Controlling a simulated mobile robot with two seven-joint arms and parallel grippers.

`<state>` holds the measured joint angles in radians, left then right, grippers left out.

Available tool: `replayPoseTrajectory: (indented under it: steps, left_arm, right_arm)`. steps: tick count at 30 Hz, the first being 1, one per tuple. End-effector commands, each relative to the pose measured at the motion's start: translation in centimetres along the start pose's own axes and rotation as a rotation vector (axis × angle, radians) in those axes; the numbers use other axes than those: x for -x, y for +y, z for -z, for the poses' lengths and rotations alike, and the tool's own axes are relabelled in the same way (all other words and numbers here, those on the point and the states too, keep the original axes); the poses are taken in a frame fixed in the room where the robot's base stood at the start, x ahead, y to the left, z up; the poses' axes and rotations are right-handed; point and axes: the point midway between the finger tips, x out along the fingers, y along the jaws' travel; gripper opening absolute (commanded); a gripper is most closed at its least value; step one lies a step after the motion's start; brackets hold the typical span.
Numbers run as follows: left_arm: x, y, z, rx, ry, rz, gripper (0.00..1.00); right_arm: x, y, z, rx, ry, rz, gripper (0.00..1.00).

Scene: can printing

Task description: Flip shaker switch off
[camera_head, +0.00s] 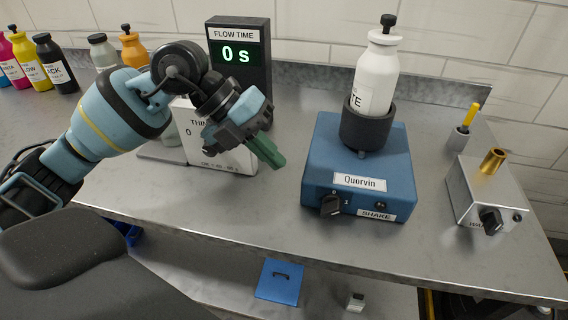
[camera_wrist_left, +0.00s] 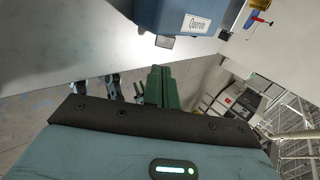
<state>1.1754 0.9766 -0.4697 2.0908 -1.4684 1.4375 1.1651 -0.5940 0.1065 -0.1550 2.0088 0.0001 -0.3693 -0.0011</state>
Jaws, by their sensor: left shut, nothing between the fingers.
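The blue shaker (camera_head: 358,160) labelled "Quorvin" stands on the metal bench, with a white bottle (camera_head: 376,80) upright in its dark cup. Its black switch (camera_head: 331,205) is on the front face, left of the "SHAKE" label, with a "1" marked beside it. My left gripper (camera_head: 275,160) is shut and empty, left of the shaker and apart from it. In the left wrist view the green fingers (camera_wrist_left: 160,88) are together, below the shaker's front (camera_wrist_left: 182,18). My right gripper is not in view.
A flow time display (camera_head: 238,55) reading "0 s" and a white "THIN" box (camera_head: 228,160) stand behind my left arm. A grey device (camera_head: 480,192) with a black knob stands at the right. Coloured bottles (camera_head: 52,62) line the back left. The bench front left of the shaker is clear.

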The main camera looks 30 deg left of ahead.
Motion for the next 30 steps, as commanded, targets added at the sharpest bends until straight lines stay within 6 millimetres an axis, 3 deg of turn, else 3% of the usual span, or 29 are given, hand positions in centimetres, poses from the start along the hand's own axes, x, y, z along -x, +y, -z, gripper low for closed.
replayPoseTrajectory:
  steps: [12, 18, 24, 30]
  left_arm:
    - [-7.8, 0.0, 0.1, 0.0, 0.005, 0.001, 0.0]
    - [-10.6, -0.1, 0.1, -0.001, 0.002, 0.001, 0.0]
    - [-12.1, 0.0, 0.1, -0.001, 0.001, 0.001, 0.0]
    - [-12.3, 0.0, 0.1, -0.001, 0.001, 0.0, 0.0]
  right_arm:
    - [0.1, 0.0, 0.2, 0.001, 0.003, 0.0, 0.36]
    - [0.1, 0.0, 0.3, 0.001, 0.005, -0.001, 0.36]
    - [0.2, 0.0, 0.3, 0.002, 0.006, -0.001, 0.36]
    - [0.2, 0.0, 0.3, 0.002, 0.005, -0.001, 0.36]
